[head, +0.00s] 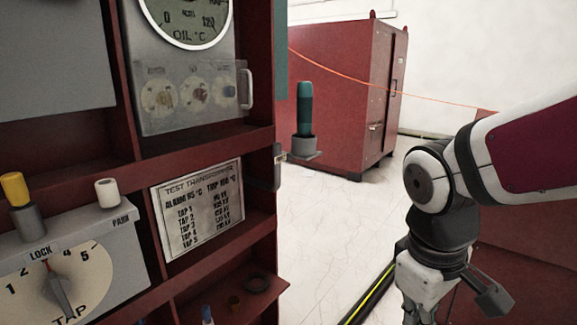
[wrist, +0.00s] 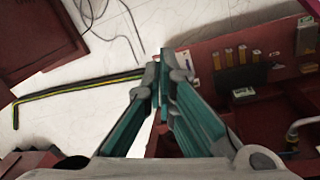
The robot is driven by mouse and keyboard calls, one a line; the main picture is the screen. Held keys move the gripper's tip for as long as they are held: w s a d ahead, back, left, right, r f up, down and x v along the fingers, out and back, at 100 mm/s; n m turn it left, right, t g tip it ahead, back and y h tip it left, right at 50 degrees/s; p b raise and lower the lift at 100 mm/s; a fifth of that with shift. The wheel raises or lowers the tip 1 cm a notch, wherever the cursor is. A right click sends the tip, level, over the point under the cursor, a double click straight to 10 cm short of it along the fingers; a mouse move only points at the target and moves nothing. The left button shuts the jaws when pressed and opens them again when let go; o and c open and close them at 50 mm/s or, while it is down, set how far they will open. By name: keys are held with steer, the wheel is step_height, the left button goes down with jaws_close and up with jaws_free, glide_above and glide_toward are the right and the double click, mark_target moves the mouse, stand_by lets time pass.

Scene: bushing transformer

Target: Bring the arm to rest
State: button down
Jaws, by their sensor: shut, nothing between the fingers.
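My gripper (wrist: 162,78) shows in the wrist view with its two teal-and-grey fingers meeting at the tips. It is shut and nothing shows between them. In the head view my arm comes in from the right and bends down, and my gripper (head: 420,312) points down at the bottom edge, where its fingertips are cut off. It hangs over the floor side, to the right of the red cabinet (head: 262,150) and apart from it.
The cabinet carries a tap dial (head: 62,285), a label plate (head: 198,207) and an oil gauge (head: 190,12). A teal-handled tool (head: 305,110) stands in a side holder. A large red enclosure (head: 340,90) stands behind. A black-and-yellow strip (head: 370,298) lies on the pale floor.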

steer(key=s+r+m+y, duration=0.1)
steer(key=s+r+m, duration=0.15)
steer(key=s, duration=0.65)
steer(key=s+r+m+y, duration=0.1)
steer(key=s+m, duration=0.3)
steer(key=s, duration=0.4)
step_height(320, 180, up, 28)
steer(key=t+p, duration=0.3)
steer(key=p, duration=2.3)
steer(key=shift+d, duration=0.25)
steer(key=shift+w+f, duration=0.1)
steer(key=shift+f, duration=0.05)
